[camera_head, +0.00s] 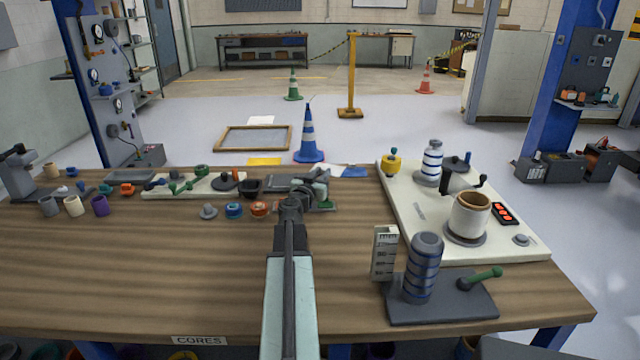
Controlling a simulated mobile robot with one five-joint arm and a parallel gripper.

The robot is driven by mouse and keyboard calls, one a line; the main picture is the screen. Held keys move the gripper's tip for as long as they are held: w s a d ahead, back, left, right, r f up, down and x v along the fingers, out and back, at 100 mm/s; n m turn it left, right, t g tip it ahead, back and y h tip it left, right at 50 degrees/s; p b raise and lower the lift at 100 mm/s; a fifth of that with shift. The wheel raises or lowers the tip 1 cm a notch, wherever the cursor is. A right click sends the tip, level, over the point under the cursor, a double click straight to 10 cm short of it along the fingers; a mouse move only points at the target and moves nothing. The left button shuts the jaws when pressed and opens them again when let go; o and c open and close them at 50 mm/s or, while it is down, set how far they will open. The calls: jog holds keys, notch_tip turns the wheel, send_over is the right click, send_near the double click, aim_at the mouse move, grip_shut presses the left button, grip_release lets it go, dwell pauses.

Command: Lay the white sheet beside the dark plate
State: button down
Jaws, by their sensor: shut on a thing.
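My gripper (318,186) is over the back of the wooden bench, at the end of my outstretched arm. It is shut, with its jaws mostly hidden by my own wrist. A small white sheet (334,170) shows just beyond the jaws and appears to be held by them; the contact is hard to see. A dark grey flat plate (288,181) lies just left of the gripper, near the bench's back edge. A green-edged piece (325,206) shows below the gripper, partly hidden.
A pale board (415,225) with rollers and a cup fills the bench's right. A dark base with a striped roller (424,268) stands in front. Small coloured parts (234,210) lie left of the gripper. The left front of the bench (150,270) is clear.

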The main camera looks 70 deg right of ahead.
jog(key=shift+f, duration=0.45)
jog(key=shift+s+a+f+b, duration=0.1)
jog(key=shift+a+f+b, duration=0.05)
jog(key=shift+b, duration=0.2)
jog(key=c, duration=1.2)
grip_release()
jog(key=shift+a, duration=0.1)
jog(key=shift+c, duration=0.2)
jog(key=shift+s+f, duration=0.1)
jog(key=shift+a, duration=0.1)
